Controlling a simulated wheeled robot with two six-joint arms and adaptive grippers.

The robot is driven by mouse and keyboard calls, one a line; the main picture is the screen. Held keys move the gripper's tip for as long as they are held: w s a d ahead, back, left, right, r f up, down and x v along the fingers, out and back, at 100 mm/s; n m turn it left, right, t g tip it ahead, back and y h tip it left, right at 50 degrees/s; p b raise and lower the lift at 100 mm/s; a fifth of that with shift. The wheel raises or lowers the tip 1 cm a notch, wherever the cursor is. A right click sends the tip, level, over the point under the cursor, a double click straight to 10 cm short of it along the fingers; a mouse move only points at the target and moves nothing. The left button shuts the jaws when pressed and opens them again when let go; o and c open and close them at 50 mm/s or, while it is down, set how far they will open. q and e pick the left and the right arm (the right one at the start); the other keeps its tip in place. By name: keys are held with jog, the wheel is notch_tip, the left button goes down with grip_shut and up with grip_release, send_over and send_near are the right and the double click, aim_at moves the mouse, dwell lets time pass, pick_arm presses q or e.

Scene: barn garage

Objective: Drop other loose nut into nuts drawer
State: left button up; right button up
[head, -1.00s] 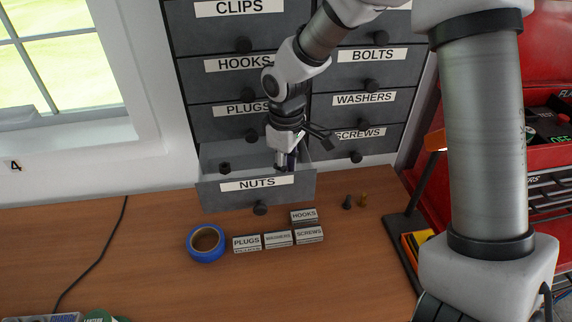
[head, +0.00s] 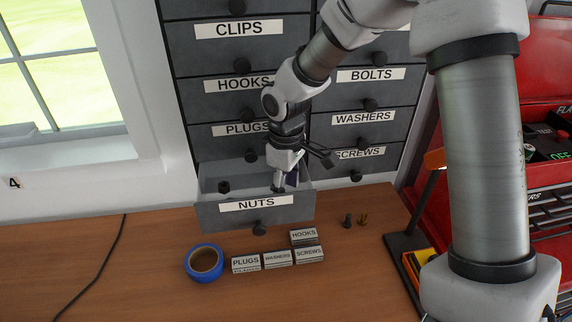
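The nuts drawer (head: 215,217) is pulled out low in the grey cabinet, with a white NUTS label on its front. One dark nut (head: 224,187) lies inside at the left. My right gripper (head: 285,184) points down into the right part of the open drawer, with its fingertips behind the drawer front's upper edge. Its fingers are small and partly hidden, so I cannot tell whether they hold a nut. No loose nut shows on the workbench. My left gripper is not in view.
On the wooden workbench (head: 150,290) are a blue tape roll (head: 190,268), several small labelled boxes (head: 277,258), a dark bolt-like piece (head: 348,220) and a brass piece (head: 363,219). A red tool chest (head: 470,180) stands at right. The bench's left part is mostly clear, apart from a black cable (head: 95,262).

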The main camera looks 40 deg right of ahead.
notch_tip(320, 180, up, 12)
jog(key=b, duration=0.2)
jog(key=shift+s+f, duration=0.1)
jog(key=shift+s, duration=0.05)
